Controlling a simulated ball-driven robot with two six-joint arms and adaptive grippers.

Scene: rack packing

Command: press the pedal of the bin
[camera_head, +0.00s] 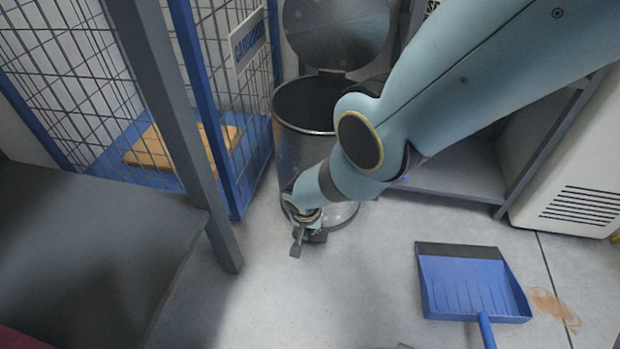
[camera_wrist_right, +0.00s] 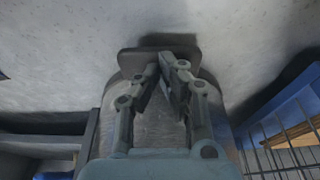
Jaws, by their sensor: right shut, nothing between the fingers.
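The bin (camera_head: 288,150) is a grey metal cylinder with its round lid (camera_head: 335,30) raised at the back, so its dark inside shows. My right arm crosses in front of it. My right gripper (camera_head: 302,243) is low at the bin's front foot, pointing down, shut and empty. The wrist view shows its fingertips (camera_wrist_right: 165,62) close together over the dark flat pedal (camera_wrist_right: 130,62). The fingertips overlap the pedal there and appear to be on it. In the head view the pedal (camera_head: 318,238) is partly hidden by the gripper. My left gripper is out of view.
A blue wire cage cart (camera_head: 228,150) with a cardboard piece (camera_head: 170,150) stands left of the bin. A grey table (camera_head: 90,240) is at the left. A blue dustpan (camera_head: 465,285) lies on the floor right, near a brown stain (camera_head: 553,305). Floor between is clear.

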